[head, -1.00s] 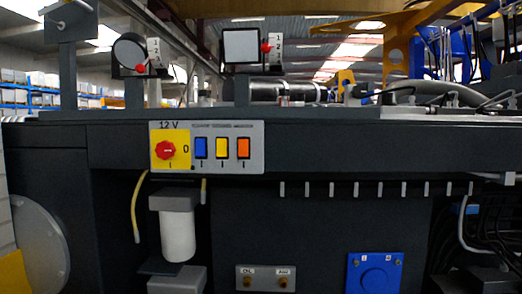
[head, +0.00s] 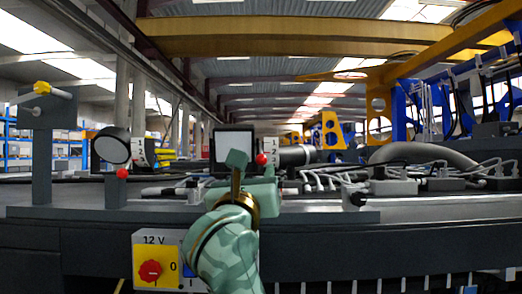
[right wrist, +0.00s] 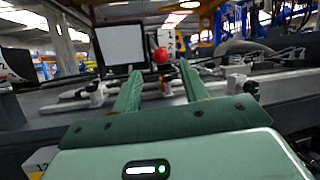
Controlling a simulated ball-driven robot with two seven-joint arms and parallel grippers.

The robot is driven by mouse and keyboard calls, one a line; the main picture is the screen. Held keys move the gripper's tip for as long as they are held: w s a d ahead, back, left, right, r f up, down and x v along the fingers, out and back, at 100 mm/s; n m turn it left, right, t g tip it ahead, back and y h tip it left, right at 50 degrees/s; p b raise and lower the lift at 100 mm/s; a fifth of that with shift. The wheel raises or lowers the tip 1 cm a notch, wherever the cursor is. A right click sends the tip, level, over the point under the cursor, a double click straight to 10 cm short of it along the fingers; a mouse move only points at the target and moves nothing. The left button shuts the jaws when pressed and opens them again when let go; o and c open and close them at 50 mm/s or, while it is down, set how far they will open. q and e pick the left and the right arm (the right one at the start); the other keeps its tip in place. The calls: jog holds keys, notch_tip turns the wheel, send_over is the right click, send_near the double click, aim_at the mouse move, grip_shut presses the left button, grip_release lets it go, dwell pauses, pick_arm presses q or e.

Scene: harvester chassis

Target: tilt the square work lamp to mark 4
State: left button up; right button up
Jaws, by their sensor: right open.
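The square work lamp (head: 226,142) has a pale square face in a dark frame and stands behind my right gripper in the head view; it also shows in the right wrist view (right wrist: 122,46). A red ball knob (head: 262,159) is at its right side, beside a white number plate (head: 271,147) showing 1 and 2; lower marks are partly hidden. My right gripper (head: 253,168) is open and empty. In the right wrist view its fingers point toward the red knob (right wrist: 160,56), which appears just beyond and between the tips. I cannot tell any contact. My left gripper is out of view.
A round lamp (head: 112,147) with its own red knob (head: 122,173) stands to the left. A post with a yellow-ended lever (head: 42,88) is farther left. Cables and connectors (head: 400,182) crowd the right side. The 12 V switch panel (head: 157,262) is on the front below.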

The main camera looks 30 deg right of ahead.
aim_at(260, 160)
jog(key=p+x, duration=0.2)
jog(key=x, duration=0.5)
jog(key=shift+r, duration=0.15)
jog(key=shift+w+d, duration=0.4)
grip_shut()
jog(key=w+d+f+m+t+h+b, duration=0.1)
jog(key=w+d+f+h+b, duration=0.1)
jog(key=f+b, duration=0.4)
jog(key=shift+w+t+h+b, duration=0.4)
jog(key=shift+w+h+b, duration=0.1)
jog(key=shift+w+b, duration=0.3)
jog(key=shift+d, duration=0.15)
